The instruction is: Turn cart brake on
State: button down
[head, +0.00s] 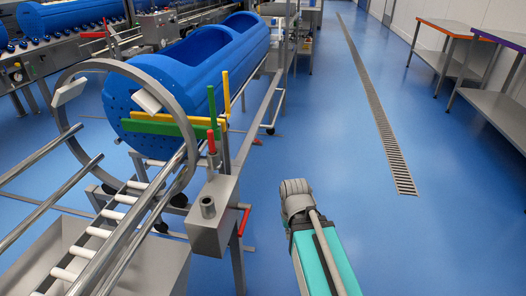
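A large blue tub (205,62) lies on a metal carrier frame at the left of the head view. A steel ring (90,68) stands in front of the tub's near end. Coloured levers stand by that end: a green one (212,108), a yellow one (226,92) and a red-tipped one (211,142). A red handle (244,221) sits beside a grey box (213,225) on the frame's leg. I cannot tell which of these is the brake. My gripper (295,188) is right of the box, apart from it, over open floor; its fingers are not clear.
A roller track (98,232) with steel rails runs at the lower left. More blue tubs and machinery stand at the back left. A floor drain (375,105) and steel tables (495,85) are at the right. The blue floor between is clear.

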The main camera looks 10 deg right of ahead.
aim_at(256, 141)
jog(key=k, duration=1.35)
jog(key=z, duration=0.65)
jog(key=i, duration=2)
jog(key=u, duration=0.65)
